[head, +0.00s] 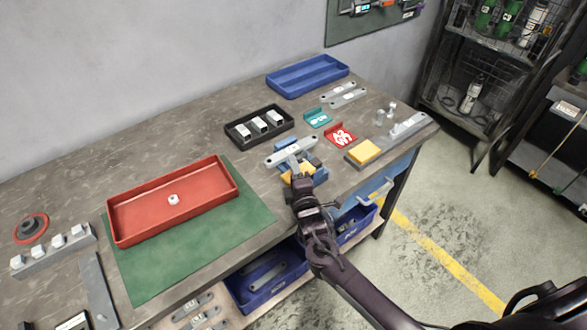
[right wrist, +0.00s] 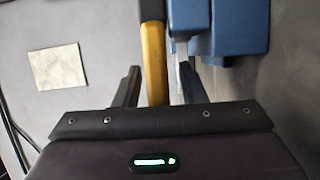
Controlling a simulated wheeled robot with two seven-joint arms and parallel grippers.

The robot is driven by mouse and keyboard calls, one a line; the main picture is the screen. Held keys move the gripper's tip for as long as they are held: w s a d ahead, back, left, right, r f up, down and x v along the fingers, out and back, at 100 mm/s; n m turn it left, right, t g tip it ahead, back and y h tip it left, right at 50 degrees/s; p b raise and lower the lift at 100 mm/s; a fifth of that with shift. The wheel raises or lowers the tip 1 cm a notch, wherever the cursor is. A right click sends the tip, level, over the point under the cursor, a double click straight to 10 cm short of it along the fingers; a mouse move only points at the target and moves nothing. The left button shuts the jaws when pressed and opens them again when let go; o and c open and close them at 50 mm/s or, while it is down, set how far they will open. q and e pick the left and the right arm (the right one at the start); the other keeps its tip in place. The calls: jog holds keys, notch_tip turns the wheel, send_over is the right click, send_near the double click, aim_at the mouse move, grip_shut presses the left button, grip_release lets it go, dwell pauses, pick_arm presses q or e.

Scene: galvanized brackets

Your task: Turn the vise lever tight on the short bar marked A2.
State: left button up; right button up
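The blue vise (head: 319,177) stands near the front edge of the bench. A grey bar (head: 307,148) with a white label lies across its top; the label is too small to read. My right gripper (head: 297,181) is at the vise's near side, partly covering it. In the right wrist view, the yellow lever (right wrist: 154,62) runs between the two spread fingers of my right gripper (right wrist: 158,88), with gaps beside it. The blue vise body (right wrist: 236,28) is right of the lever. I cannot tell whether the jaws grip the bar. My left gripper is not in view.
A red tag marked A2 (head: 340,136) and a yellow block (head: 363,152) sit right of the vise. A black tray (head: 238,142) with pale blocks is behind it. A red tray (head: 130,231) stands on the green mat (head: 240,232).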

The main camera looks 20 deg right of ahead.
grip_shut()
